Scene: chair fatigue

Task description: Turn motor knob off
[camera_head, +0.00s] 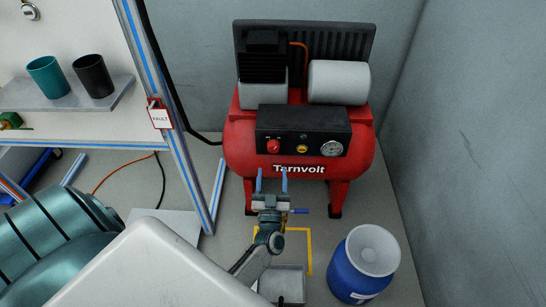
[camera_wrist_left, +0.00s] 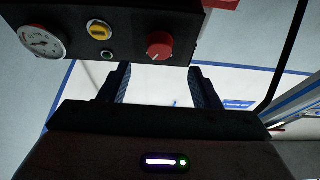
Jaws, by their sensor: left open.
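The red compressor (camera_head: 300,150) marked "Tarnvolt" stands against the back wall. Its black control panel (camera_head: 325,128) carries a red knob (camera_head: 273,146) at the left, a yellow knob or button (camera_head: 302,149) in the middle and a round gauge (camera_head: 331,149) at the right. The red knob also shows in the wrist view (camera_wrist_left: 159,46), beyond the gap between my fingers. My left gripper (camera_head: 271,175) is open and empty, below and in front of the red knob, apart from it. The knob labels are too small to read. My right gripper is out of view.
A blue drum (camera_head: 345,280) with a pale lid stands on the floor at the right. A shelf (camera_head: 60,98) with a teal cup and a black cup is at the left. A grey wall closes the right side.

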